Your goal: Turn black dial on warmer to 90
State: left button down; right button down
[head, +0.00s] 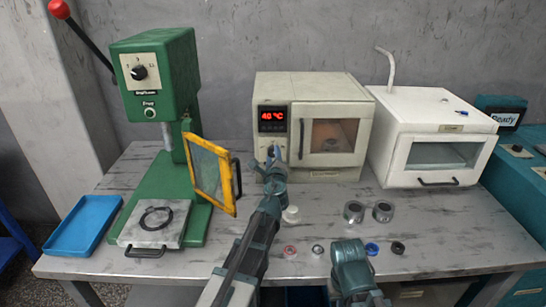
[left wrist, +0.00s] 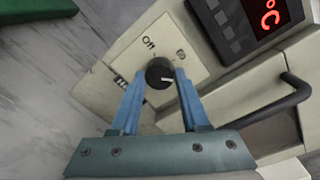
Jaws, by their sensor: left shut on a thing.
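The warmer (head: 268,95) is a cream box with a red display (head: 272,119) reading 40 °C. Its black dial (left wrist: 159,72) is on the lower front panel, with "Off" printed beside it, and a pale pointer mark shows on it. My left gripper (head: 273,158) is at this panel and mostly hides the dial in the head view. In the left wrist view, its blue fingers (left wrist: 160,78) are on both sides of the dial, shut on it. My right gripper (head: 348,252) is low over the front of the table, and its fingers cannot be made out.
A green press (head: 155,75) with a yellow-framed guard (head: 208,172) stands left of the warmer. A white oven (head: 430,120) stands to the right. Metal rings (head: 354,211) and several small parts lie in front. A blue tray (head: 82,226) is at the far left.

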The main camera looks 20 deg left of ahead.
pick_arm(q)
jog(key=m, duration=0.4)
jog(key=shift+s+f, duration=0.1)
pick_arm(e)
jog(key=shift+f, duration=0.2)
pick_arm(q)
jog(key=shift+m+y, duration=0.4)
jog(key=shift+c, duration=2)
grip_release()
